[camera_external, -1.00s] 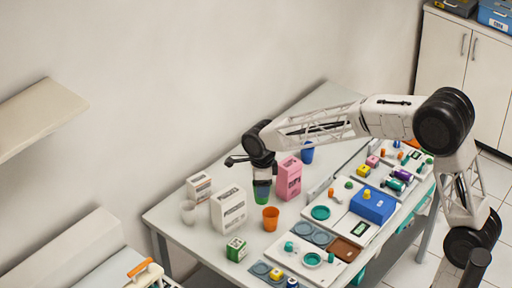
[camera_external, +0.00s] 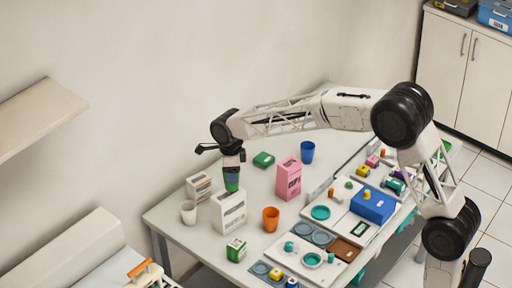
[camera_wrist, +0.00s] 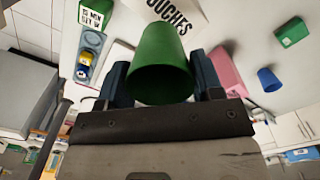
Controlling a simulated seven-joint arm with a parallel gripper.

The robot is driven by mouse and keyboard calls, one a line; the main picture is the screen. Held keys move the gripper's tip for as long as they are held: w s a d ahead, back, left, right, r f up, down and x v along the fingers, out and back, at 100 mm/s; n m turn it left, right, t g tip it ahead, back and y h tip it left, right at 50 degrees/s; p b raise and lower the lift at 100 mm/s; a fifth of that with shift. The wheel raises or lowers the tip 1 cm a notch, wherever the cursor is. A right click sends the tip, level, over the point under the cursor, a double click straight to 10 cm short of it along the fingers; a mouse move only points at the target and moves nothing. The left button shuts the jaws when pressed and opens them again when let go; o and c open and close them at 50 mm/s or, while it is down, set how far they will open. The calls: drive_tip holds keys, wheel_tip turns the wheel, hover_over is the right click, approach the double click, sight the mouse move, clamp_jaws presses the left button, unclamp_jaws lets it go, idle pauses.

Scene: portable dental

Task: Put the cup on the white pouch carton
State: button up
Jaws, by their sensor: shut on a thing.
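My gripper (camera_external: 232,168) is shut on a green cup (camera_external: 232,183), which looks upright. In the wrist view the cup (camera_wrist: 163,62) sits between the two dark fingers of my gripper (camera_wrist: 162,78), with its mouth towards the camera. The white pouch carton (camera_external: 229,213) stands upright on the table, with the cup at its top edge in the external view. The carton's lettered face (camera_wrist: 182,14) shows partly behind the cup in the wrist view. I cannot tell whether the cup touches the carton's top.
A smaller white carton (camera_external: 199,187) and a white cup (camera_external: 189,212) stand left of the pouch carton. A pink carton (camera_external: 288,179), an orange cup (camera_external: 270,219), a blue cup (camera_external: 307,152) and a green box (camera_external: 263,160) stand to the right. A green-and-white box (camera_external: 236,249) is in front.

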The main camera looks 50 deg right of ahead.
drive_tip(key=shift+w, duration=0.45)
drive_tip(key=shift+w, duration=0.25)
drive_tip(key=shift+w+f, duration=0.15)
drive_tip(key=shift+f, duration=1.65)
drive_tip(key=shift+f, duration=0.15)
drive_tip(key=o, duration=0.9)
